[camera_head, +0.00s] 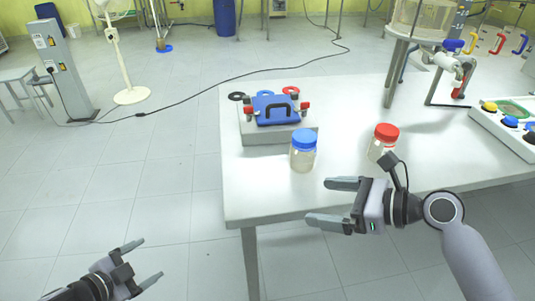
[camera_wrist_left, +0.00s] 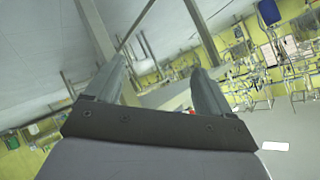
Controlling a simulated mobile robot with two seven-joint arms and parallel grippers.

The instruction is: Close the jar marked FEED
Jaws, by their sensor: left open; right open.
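Two clear jars stand upright on the white table. One jar (camera_head: 303,160) has a blue lid (camera_head: 304,136), and the other jar (camera_head: 377,150) has a red lid (camera_head: 386,131). Both lids appear to sit on their jars; I cannot tell how tight they are. No FEED marking is readable on either jar. My right gripper (camera_head: 319,202) is open and empty over the table's front edge, in front of and between the jars. My left gripper (camera_head: 151,259) is open and empty, low over the floor left of the table. Its parted fingers show in the left wrist view (camera_wrist_left: 158,76).
A grey block (camera_head: 270,137) with a blue handled plate (camera_head: 276,110) stands behind the blue-lidded jar. Black, blue and red rings lie behind it. A button panel (camera_head: 506,122) and a reactor stand (camera_head: 398,62) are at right.

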